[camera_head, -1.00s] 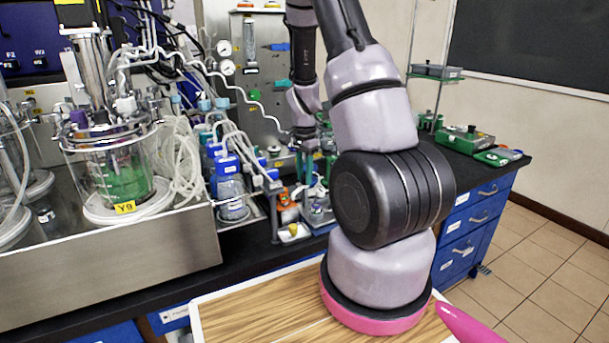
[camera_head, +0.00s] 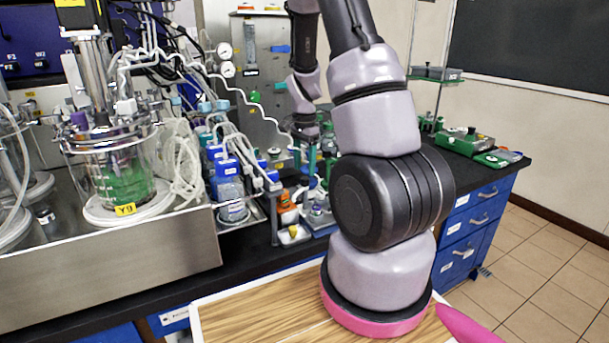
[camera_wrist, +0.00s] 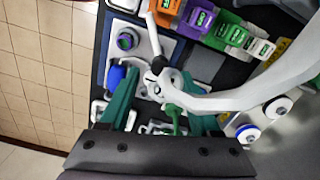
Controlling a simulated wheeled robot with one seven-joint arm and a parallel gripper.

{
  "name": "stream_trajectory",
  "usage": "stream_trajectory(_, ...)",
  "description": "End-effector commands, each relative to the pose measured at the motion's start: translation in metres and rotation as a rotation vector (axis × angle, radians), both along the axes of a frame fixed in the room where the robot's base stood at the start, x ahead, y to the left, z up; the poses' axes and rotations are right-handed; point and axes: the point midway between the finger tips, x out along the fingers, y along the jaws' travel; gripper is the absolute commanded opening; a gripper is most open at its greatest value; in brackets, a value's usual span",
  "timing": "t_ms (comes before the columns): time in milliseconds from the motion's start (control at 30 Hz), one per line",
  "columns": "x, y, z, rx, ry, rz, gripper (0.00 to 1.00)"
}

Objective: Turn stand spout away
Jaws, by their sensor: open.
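My gripper (camera_wrist: 160,108) is open, its two teal fingers spread and pointing down over the bench. Between and beyond the fingers, the wrist view shows a pale round stand part (camera_wrist: 167,84) with a thin white spout-like arm (camera_wrist: 153,32) and a dark joint. The spout points toward the top of that view, beyond the fingertips. A green upright piece (camera_wrist: 174,118) lies between the fingers. I cannot tell whether either finger touches anything. In the head view my gripper (camera_head: 305,165) is above the small bench equipment, and the spout is too small to make out.
A thick white curved tube (camera_wrist: 240,97) crosses close to the wrist camera on the right. Orange, purple and green labelled blocks (camera_wrist: 198,18) stand beyond. Blue-capped bottles (camera_head: 229,180) and a glass reactor vessel (camera_head: 122,175) stand left of my gripper. The floor (camera_head: 555,255) is clear at right.

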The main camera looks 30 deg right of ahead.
Motion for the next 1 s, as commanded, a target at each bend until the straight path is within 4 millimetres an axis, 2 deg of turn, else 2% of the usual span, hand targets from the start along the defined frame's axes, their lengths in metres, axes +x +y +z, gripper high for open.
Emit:
stream_trajectory(100,0.001,0.0,0.027,0.0,-0.005,0.001,0.64)
stream_trajectory(333,0.001,0.0,0.059,0.0,-0.002,0.0,0.64)
stream_trajectory(500,0.0,0.0,0.066,0.0,-0.001,-0.001,0.64)
stream_trajectory(1000,0.0,0.001,0.069,0.003,-0.006,0.005,0.64)
